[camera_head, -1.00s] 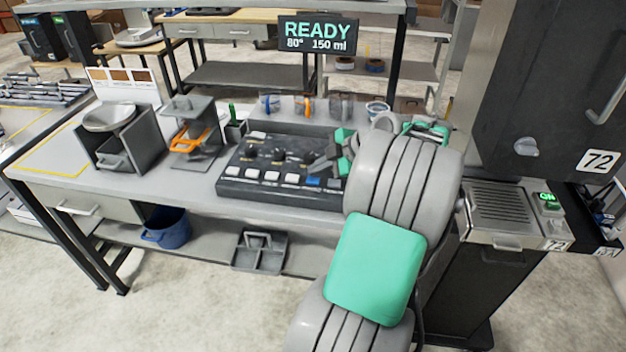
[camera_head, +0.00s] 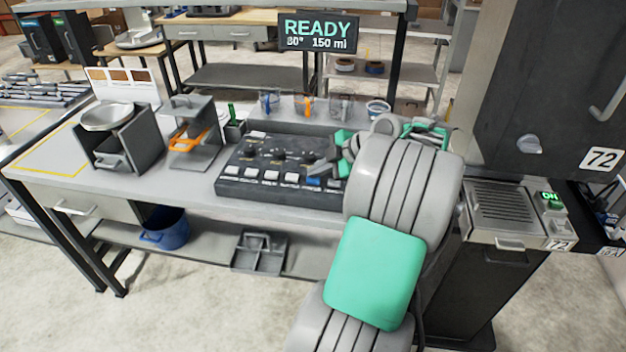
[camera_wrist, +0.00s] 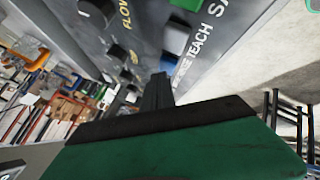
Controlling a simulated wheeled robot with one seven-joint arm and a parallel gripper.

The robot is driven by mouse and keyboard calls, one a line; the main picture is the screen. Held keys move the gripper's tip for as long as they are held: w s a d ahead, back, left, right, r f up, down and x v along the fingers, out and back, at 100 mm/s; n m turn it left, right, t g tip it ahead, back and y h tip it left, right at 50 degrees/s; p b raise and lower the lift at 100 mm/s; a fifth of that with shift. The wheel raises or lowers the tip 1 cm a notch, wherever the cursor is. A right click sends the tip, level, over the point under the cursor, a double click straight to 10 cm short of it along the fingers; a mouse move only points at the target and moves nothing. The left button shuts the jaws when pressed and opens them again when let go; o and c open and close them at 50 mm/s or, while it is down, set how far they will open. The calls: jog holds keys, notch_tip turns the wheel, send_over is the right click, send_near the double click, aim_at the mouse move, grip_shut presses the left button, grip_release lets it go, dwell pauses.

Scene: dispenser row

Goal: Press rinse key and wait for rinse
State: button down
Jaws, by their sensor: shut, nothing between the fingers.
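The dark control panel (camera_head: 235,187) lies on the bench with dials and a front row of keys, mostly white and one blue. The blue key (camera_head: 313,182) also shows in the wrist view (camera_wrist: 170,61). Beside it is a partly hidden label ending in "SE", then "TEACH". My gripper (camera_head: 322,172) is shut and empty over the right part of the panel. In the wrist view its fingertips (camera_wrist: 160,78) are close to the blue key; I cannot tell whether they touch it. The display (camera_head: 318,33) reads READY, 80°, 150 ml.
A grey stand with an orange item (camera_head: 187,141) and a scale-like stand with a bowl (camera_head: 107,117) are left of the panel. Several cups (camera_head: 305,103) stand behind it. A dark machine marked 72 (camera_head: 545,90) is at the right. The bench's front left is clear.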

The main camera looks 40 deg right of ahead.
aim_at(317, 180)
jog(key=shift+f+b, duration=0.35)
jog(key=shift+b, duration=0.05)
dwell(0.4)
jog(key=shift+r, duration=0.1)
jog(key=shift+r+p, duration=0.4)
jog(key=shift+r, duration=0.4)
jog(key=shift+r+p, duration=1.6)
jog(key=shift+r, duration=0.95)
jog(key=shift+f, duration=0.1)
